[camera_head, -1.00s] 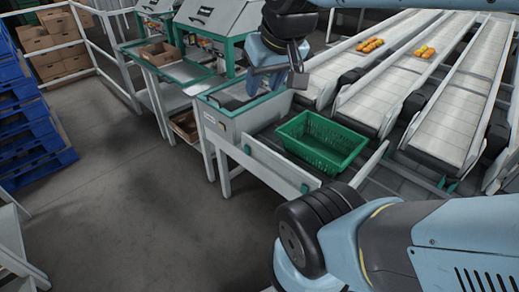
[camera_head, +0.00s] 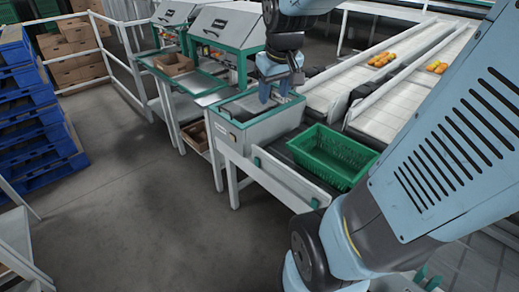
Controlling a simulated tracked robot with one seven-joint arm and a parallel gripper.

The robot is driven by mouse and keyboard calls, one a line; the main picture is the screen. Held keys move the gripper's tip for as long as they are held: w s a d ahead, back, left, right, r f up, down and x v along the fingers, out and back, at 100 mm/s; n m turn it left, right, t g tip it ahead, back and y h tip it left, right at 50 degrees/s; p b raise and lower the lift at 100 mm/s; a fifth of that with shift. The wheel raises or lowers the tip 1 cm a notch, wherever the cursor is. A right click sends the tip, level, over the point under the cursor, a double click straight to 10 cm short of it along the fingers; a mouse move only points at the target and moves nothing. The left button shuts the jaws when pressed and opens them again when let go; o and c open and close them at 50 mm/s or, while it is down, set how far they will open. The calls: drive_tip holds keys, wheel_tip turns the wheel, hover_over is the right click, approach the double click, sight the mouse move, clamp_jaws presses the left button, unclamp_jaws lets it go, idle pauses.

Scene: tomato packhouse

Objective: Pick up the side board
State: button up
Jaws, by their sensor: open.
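A long pale grey board (camera_head: 290,181), which looks like the side board, stands on edge along the near side of the roller line, beside the green crate (camera_head: 322,166). It has green pieces at its ends. My gripper (camera_head: 275,92) is open, with its blue fingers pointing down. In the picture it is over the grey box with a green rim (camera_head: 254,112), up and left of the board. I see nothing between the fingers. I cannot tell its height above the box. My forearm covers the right side of the view.
Pale conveyor belts (camera_head: 335,92) with orange tomatoes (camera_head: 381,60) run behind the crate. Sorting stations (camera_head: 222,28) stand at the back. Blue pallets (camera_head: 38,125) are stacked at left, near a white railing (camera_head: 112,50).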

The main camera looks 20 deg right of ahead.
drive_tip(key=w+d+f+g, duration=0.1)
drive_tip(key=w+d+f, duration=0.3)
drive_tip(key=w+f, duration=0.3)
drive_tip(key=n+g, duration=0.3)
hover_over(287, 167)
wheel_tip(287, 167, down, 25)
drive_tip(key=shift+y, duration=0.3)
wheel_tip(287, 167, down, 9)
drive_tip(key=shift+d+r, duration=0.1)
drive_tip(key=shift+d, duration=0.05)
drive_tip(key=shift+s+f, duration=0.1)
drive_tip(key=shift+f, duration=2.6)
drive_tip(key=shift+c, duration=0.4)
clamp_jaws()
